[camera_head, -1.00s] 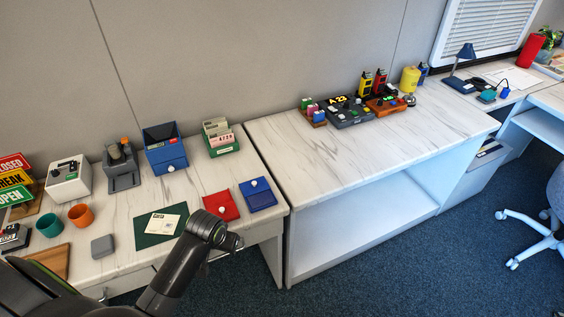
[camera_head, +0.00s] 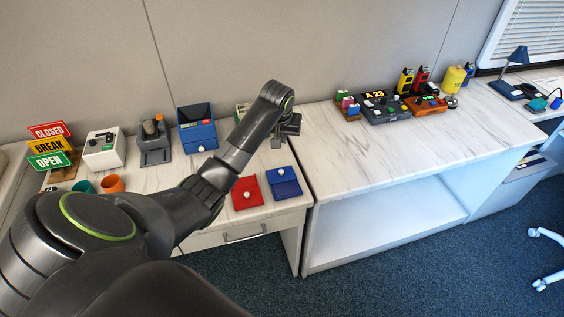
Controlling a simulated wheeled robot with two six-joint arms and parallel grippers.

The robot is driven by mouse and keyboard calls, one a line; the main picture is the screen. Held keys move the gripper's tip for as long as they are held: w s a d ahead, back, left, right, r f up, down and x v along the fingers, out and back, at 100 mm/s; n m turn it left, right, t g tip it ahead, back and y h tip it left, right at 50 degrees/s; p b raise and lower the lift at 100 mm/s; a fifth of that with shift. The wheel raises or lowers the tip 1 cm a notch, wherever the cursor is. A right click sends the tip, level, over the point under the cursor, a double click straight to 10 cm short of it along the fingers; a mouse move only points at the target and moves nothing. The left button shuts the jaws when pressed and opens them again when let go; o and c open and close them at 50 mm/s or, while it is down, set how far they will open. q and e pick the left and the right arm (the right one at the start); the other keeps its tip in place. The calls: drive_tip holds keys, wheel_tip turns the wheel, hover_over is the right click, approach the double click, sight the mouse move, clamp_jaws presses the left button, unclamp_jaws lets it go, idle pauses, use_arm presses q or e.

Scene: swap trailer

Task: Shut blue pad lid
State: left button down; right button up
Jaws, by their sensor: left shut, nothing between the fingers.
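The blue pad (camera_head: 287,188) lies on the marbled table near its right front corner. A white knob shows on its top; its lid looks low and nearly flat, but I cannot tell whether it is fully down. A red pad (camera_head: 246,195) with a similar knob lies just left of it. My left gripper (camera_head: 277,143) is shut and empty, pointing down above the table, behind the blue pad and apart from it in the picture. My left arm crosses the view and hides the table's middle. My right gripper is out of view.
Behind stand a blue box (camera_head: 197,134), a grey stand (camera_head: 154,150), a white device (camera_head: 104,152) and a sign stack (camera_head: 50,148). A card holder (camera_head: 243,108) is partly hidden by my arm. The right-hand table's (camera_head: 380,150) front is clear.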

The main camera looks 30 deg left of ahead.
use_arm(q)
hover_over(283, 168)
drive_tip(key=w, duration=0.2)
drive_tip(key=f, duration=0.6)
drive_tip(key=a+f, duration=0.1)
drive_tip(key=f, duration=0.2)
drive_tip(key=shift+s+d+f+p, duration=0.3)
drive_tip(key=shift+s+p, duration=0.15)
drive_tip(key=shift+s, duration=0.2)
drive_tip(key=shift+s+d+f+p, duration=0.15)
drive_tip(key=shift+s+d+p, duration=0.1)
drive_tip(key=shift+s+p, duration=0.25)
drive_tip(key=shift+s+d+f, duration=0.15)
drive_tip(key=shift+s+d, duration=0.05)
drive_tip(key=shift+s, duration=0.4)
drive_tip(key=shift+f, duration=0.15)
